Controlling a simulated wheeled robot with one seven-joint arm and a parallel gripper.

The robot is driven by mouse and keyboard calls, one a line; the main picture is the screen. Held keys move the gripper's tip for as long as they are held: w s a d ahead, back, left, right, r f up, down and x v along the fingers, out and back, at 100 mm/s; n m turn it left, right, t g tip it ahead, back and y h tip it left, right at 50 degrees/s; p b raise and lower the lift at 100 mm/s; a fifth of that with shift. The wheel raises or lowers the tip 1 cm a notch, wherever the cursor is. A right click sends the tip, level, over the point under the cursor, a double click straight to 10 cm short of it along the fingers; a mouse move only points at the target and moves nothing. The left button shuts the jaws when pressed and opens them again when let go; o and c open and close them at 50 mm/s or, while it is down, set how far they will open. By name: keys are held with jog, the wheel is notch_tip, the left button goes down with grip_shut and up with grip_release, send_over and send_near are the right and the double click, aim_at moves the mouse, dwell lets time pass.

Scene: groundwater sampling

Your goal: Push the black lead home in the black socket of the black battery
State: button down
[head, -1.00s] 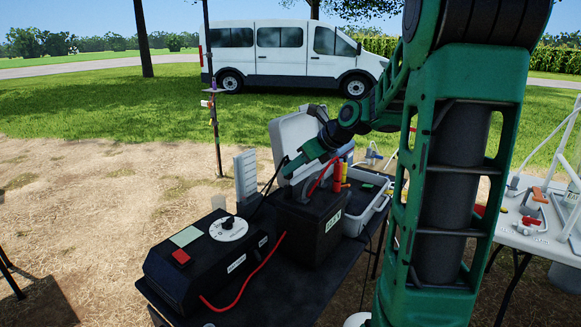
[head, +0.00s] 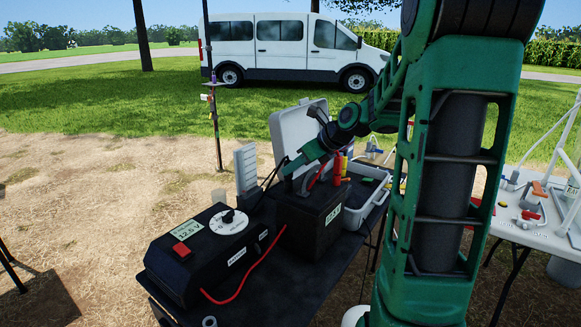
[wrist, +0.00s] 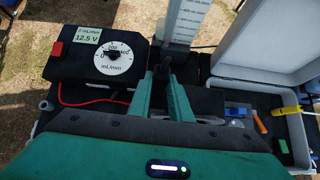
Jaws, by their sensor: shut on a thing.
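The black battery (head: 312,220) is a box with a pale label on the table, just right of the pump controller. My gripper (head: 288,172) is low over the left part of its top. It is shut on the black lead (head: 268,182), whose cable runs down left toward the controller. In the wrist view, the green fingers (wrist: 162,88) close around the dark plug end of the black lead (wrist: 162,70). The black socket is hidden under the gripper, so I cannot see how deep the plug sits. A red lead rises to the battery's top.
The black pump controller (head: 200,262) has a dial (head: 229,222), a red switch and a display (head: 186,236) reading 12.5 V. An open grey case (head: 372,205) with tools stands behind the battery. A graduated cylinder (wrist: 186,22) stands close beyond my fingers. A white table (head: 535,222) is at right.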

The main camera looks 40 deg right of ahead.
jog(key=c, duration=1.5)
grip_release()
jog(key=shift+c, duration=0.2)
jog(key=v, duration=1)
jog(key=shift+s+r, duration=0.2)
jog(key=shift+s, duration=0.05)
jog(key=shift+f, duration=0.1)
jog(key=s+a+f+n+g+h, duration=0.1)
jog(key=s+a+f+n+g, duration=0.1)
jog(key=s+n, duration=0.6)
jog(key=s+a+f+n+g+h, duration=0.1)
jog(key=s+a+f+n+g, duration=0.2)
jog(key=s+f+n, duration=0.3)
jog(key=s+a+f+n+g, duration=0.3)
jog(key=s+f+n, duration=0.1)
jog(key=s+n, duration=0.7)
jog(key=shift+s+f+n+g+h, duration=0.3)
jog(key=shift+s+f+n+h, duration=0.1)
jog(key=shift+s, duration=0.7)
